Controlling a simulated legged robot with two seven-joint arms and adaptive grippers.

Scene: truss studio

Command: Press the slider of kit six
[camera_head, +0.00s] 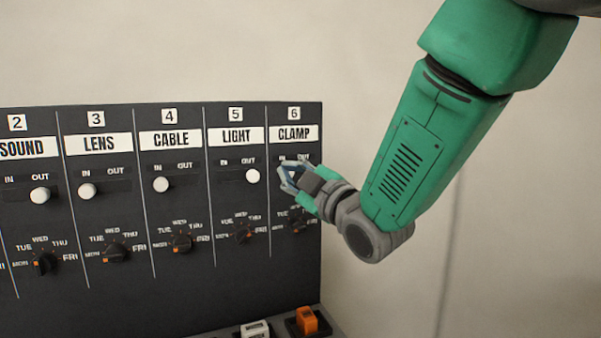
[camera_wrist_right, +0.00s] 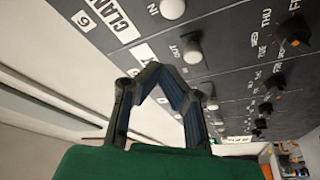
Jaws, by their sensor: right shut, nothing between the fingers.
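Kit six is the last column at the right of the dark panel (camera_head: 150,285), marked 6 and CLAMP (camera_head: 294,134). In the right wrist view the knob (camera_wrist_right: 172,9) sits by the IN label at the top edge, beyond the fingertips (camera_wrist_right: 155,69). The right gripper is shut with its fingertips together, empty, in front of the kit six slot. Contact with the knob cannot be told. My left gripper is not in view.
Kit five, LIGHT, is just left, its white knob (camera_head: 253,176) at OUT. Rotary day dials, such as the kit five dial (camera_head: 243,234), run below the sliders. An orange switch (camera_head: 307,319) and a white switch (camera_head: 255,330) stand below. Bare wall lies right of the panel.

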